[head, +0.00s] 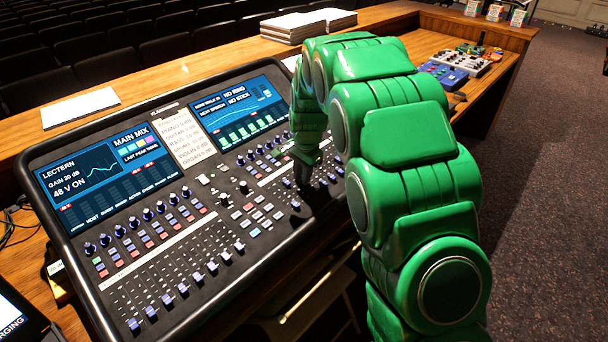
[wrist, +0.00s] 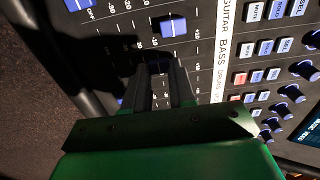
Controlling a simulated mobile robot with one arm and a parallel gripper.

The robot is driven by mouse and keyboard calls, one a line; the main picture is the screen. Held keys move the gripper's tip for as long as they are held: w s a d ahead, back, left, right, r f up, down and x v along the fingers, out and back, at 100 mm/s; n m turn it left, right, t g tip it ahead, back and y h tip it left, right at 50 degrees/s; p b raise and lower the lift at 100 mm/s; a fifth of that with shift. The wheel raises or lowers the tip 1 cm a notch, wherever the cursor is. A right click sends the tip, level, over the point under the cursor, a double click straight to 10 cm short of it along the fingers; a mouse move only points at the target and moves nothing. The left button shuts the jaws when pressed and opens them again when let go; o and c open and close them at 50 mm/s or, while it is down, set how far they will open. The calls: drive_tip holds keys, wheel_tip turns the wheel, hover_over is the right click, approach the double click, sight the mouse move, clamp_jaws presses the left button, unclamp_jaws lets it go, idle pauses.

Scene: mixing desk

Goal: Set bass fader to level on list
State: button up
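My gripper (head: 304,183) reaches down to the right-hand fader bank of the mixing desk (head: 127,290). In the wrist view my gripper (wrist: 160,72) points at the panel, with its two dark fingers a narrow gap apart. Whether a fader cap sits between the tips is too dark to tell. The label strip (wrist: 222,60) reads GUITAR, BASS and a partly hidden DRUMS; BASS is close to the fingertips. A blue fader cap (wrist: 173,27) shows just beyond the fingers. The list (head: 185,138) is a paper between the screens; its bass line is too small to read surely.
Two lit screens (head: 107,171) (head: 237,105) stand at the back of the desk. Rows of knobs and buttons (wrist: 262,76) lie beside the label strip. Stacked papers (head: 293,27) lie behind, and blue pedals (head: 443,74) at the right. Other fader caps (head: 183,288) are nearby.

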drive_tip(key=o, duration=0.5)
drive_tip(key=shift+c, duration=0.2)
drive_tip(key=shift+r, duration=0.1)
drive_tip(key=r, duration=0.6)
drive_tip(key=shift+s+d+r, duration=0.2)
drive_tip(key=shift+d+r, duration=0.05)
drive_tip(key=shift+r, duration=0.1)
drive_tip(key=shift+s+r, duration=0.1)
drive_tip(key=shift+r, duration=0.35)
drive_tip(key=s+d+r+n+g, duration=0.15)
drive_tip(key=s+d+r, duration=0.3)
drive_tip(key=s, duration=0.65)
drive_tip(key=s+d+r+n, duration=0.3)
drive_tip(key=s+d, duration=0.2)
drive_tip(key=s, duration=0.5)
drive_tip(key=s+d+n, duration=0.2)
drive_tip(key=s, duration=1.1)
drive_tip(key=s+d+n+g, duration=0.1)
drive_tip(key=s+n, duration=0.1)
drive_tip(key=s, duration=1.1)
drive_tip(key=shift+d+f+h, duration=0.3)
drive_tip(key=shift+d+h, duration=0.05)
drive_tip(key=shift+h, duration=0.05)
